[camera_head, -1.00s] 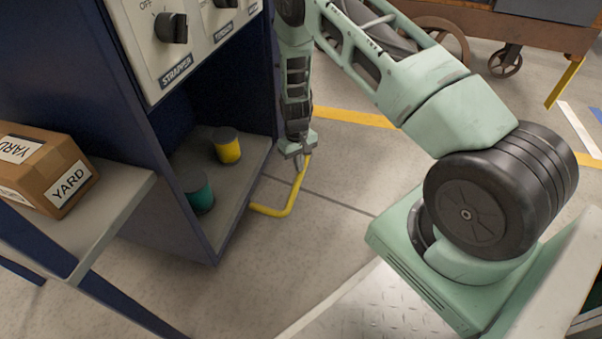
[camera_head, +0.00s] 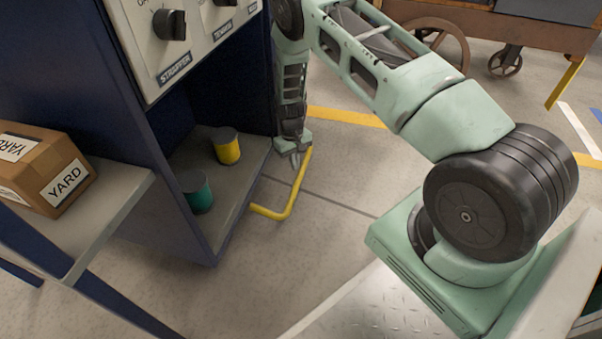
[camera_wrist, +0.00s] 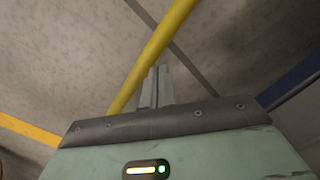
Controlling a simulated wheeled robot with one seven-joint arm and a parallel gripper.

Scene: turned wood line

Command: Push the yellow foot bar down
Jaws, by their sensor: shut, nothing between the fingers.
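The yellow foot bar (camera_head: 291,203) is a bent yellow tube at the foot of the dark blue cabinet, standing out over the floor. My gripper (camera_head: 295,163) points down beside the bar's far end, on the cabinet side of it. In the wrist view the bar (camera_wrist: 157,48) runs diagonally past the fingertips of my gripper (camera_wrist: 161,72), which are closed together with nothing between them. Whether the fingers touch the bar or are a little apart from it, I cannot tell.
The blue cabinet (camera_head: 135,165) has a panel with knobs (camera_head: 169,25) and a shelf holding a yellow spool (camera_head: 226,147) and a green spool (camera_head: 196,192). A side table (camera_head: 118,200) carries a cardboard box (camera_head: 45,172). Floor right of the bar is clear.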

